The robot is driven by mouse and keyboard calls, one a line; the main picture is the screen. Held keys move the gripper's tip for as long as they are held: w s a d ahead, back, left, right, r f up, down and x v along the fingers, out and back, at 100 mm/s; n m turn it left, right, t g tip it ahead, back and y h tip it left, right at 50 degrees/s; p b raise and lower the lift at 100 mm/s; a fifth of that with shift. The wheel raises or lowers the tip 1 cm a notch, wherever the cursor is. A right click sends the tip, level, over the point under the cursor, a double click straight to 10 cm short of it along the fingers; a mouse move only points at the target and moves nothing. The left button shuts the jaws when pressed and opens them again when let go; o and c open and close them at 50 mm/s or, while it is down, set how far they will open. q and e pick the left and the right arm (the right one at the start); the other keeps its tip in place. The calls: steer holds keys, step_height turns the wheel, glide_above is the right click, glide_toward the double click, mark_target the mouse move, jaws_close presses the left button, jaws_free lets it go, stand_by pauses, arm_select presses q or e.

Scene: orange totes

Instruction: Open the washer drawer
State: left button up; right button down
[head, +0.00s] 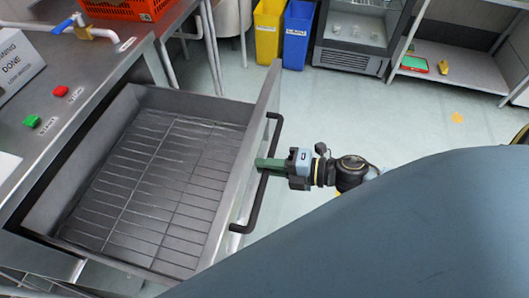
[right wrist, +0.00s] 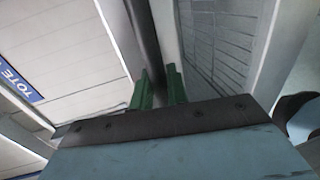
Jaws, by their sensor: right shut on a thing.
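The washer drawer (head: 262,110) is pulled far out of the steel counter. A wire rack (head: 160,170) lies in it, and nothing else shows inside. Its dark bar handle (head: 254,205) runs along the front panel. My right gripper (head: 266,165) is shut on the handle near its middle, with green fingers on either side of the bar. The handle also shows in the right wrist view (right wrist: 143,40), passing between the two green fingers (right wrist: 160,88). My left gripper is not in view.
The counter holds a green button (head: 32,121), a red button (head: 61,91), a tap (head: 92,32) and an orange tote (head: 125,8). Yellow (head: 268,30) and blue (head: 297,35) bins stand behind. The floor (head: 400,125) right of the drawer is clear.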

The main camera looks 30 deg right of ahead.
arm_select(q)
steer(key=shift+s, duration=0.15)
arm_select(e)
steer(key=shift+s, duration=0.1)
steer(key=c, duration=1.5)
jaws_free()
steer(key=shift+d, duration=0.1)
steer(key=shift+o, duration=0.2)
steer(key=shift+s+d, duration=0.2)
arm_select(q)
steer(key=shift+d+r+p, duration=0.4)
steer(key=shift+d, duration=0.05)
arm_select(e)
steer(key=v, duration=1.2)
steer(key=shift+s+d+r, duration=0.2)
steer(key=shift+s+d, duration=0.05)
